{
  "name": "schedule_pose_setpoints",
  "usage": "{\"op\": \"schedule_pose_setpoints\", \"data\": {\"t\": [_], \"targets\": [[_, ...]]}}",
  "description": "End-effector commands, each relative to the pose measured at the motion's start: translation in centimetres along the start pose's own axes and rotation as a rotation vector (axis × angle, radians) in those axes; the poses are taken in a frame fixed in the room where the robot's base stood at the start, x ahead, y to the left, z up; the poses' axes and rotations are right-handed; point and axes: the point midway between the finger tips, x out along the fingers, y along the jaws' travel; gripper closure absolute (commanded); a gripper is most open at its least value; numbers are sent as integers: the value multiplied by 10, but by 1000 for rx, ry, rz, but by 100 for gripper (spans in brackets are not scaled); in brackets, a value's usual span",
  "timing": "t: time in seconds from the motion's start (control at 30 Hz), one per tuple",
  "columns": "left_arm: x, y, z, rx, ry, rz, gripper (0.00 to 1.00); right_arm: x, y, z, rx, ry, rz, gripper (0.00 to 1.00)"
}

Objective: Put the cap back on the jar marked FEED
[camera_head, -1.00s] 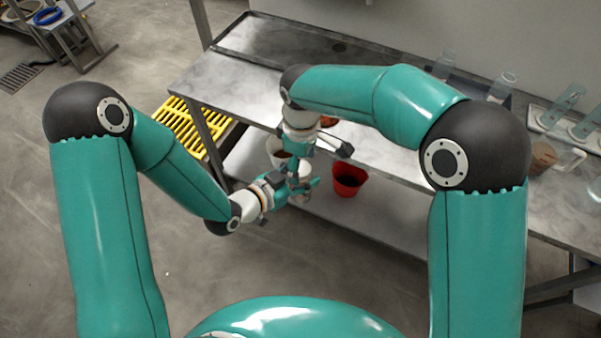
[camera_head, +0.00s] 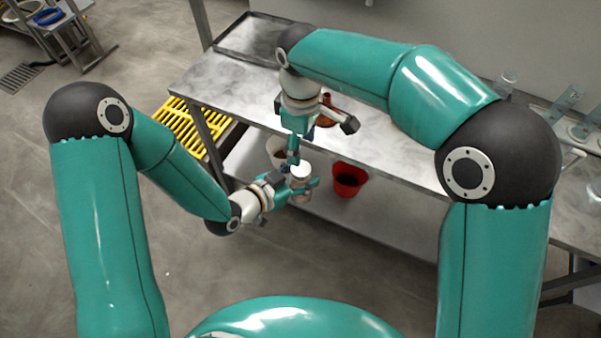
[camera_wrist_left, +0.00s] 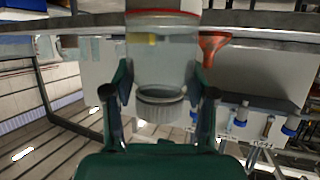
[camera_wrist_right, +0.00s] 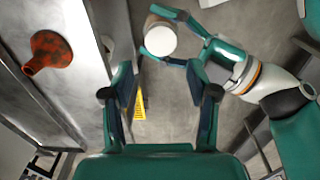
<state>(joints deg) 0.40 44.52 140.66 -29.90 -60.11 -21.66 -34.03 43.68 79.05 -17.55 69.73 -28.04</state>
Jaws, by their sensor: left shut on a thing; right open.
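My left gripper (camera_head: 302,188) is shut around the body of a jar, holding it in the air in front of the bench. In the left wrist view the jar (camera_wrist_left: 163,65) is pale and see-through, with a red band and a ribbed white cap (camera_wrist_left: 160,106) on its mouth; that view is upside down. The right wrist view shows the cap's round white top (camera_wrist_right: 160,40) on the jar. No marking on the jar can be read. My right gripper (camera_head: 293,152) is open and empty just above the cap, apart from it in the right wrist view (camera_wrist_right: 161,82).
An orange funnel (camera_wrist_right: 50,50) stands on the metal bench (camera_head: 225,85) near its front edge. A red bucket (camera_head: 347,179) and a white bucket (camera_head: 275,147) are on the lower shelf. A yellow rack (camera_head: 180,127) stands left of the bench. Glassware is at right.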

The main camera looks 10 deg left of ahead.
Motion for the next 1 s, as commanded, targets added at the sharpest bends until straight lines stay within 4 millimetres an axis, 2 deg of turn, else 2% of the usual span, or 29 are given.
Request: {"op": "schedule_pose_setpoints", "data": {"t": [0.33, 0.8, 1.0], "targets": [[0, 0, 0, 0, 1, 0, 100, 8, 0, 0, 0, -3, -1, 41], [0, 0, 0, 1, 1, 0, 100, 70, 0, 0, -1, -3, -1, 41], [0, 0, 0, 0, 1, 0, 100, 81, 0, 0, -1, -1, 0, 41]]}}
